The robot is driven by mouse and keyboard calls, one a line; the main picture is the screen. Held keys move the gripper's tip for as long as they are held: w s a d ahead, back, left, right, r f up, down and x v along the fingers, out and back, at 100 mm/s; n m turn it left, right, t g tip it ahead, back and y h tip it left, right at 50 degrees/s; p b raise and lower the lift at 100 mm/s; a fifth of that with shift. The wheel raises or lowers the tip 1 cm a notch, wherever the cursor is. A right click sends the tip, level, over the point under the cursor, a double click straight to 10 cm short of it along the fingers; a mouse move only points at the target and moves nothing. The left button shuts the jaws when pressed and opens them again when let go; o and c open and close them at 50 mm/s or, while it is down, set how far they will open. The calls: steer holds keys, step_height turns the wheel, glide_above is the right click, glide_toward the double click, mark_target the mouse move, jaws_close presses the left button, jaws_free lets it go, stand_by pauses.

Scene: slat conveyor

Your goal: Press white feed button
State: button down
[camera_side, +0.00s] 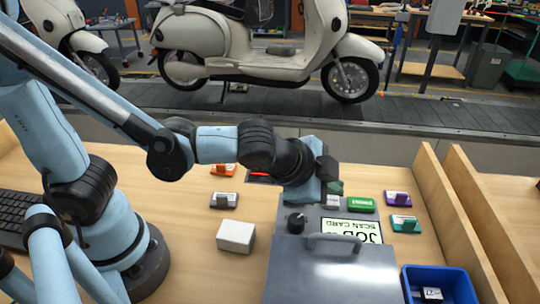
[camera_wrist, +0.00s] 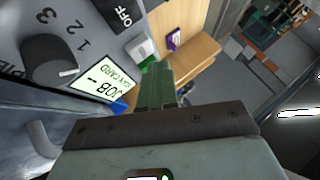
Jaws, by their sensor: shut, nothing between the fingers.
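The control box has a grey panel (camera_side: 310,222) with a screen (camera_side: 358,231) reading JOB and SCAN CARD. A small white block, which looks like the white feed button (camera_wrist: 140,47), stands on the panel by the OFF label in the wrist view. In the side view it shows (camera_side: 333,201) just below my fingertips, partly hidden. My gripper (camera_side: 334,187) is shut and empty, over the panel's far edge. In the wrist view its green fingers (camera_wrist: 157,72) end close beside the white block. I cannot tell whether they touch it.
A black knob (camera_side: 296,222) and a metal handle (camera_side: 334,240) stand up from the box. A green block (camera_side: 361,205), a purple block (camera_side: 397,199) and a teal block (camera_side: 405,224) lie right of it. A white box (camera_side: 236,236) and a blue bin (camera_side: 440,282) flank it.

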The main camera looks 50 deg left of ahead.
steer(key=shift+r, duration=2.55)
steer(key=s+a+f+n+g, duration=0.1)
steer(key=s+a+n, duration=0.2)
steer(key=a+n, duration=0.2)
steer(key=s+a+f+n+g+y, duration=0.1)
steer(key=a+n, duration=0.4)
steer(key=a, duration=0.6)
steer(key=shift+s+a+f+n, duration=0.25)
steer(key=shift+s+n, duration=0.15)
steer(key=shift+s, duration=0.5)
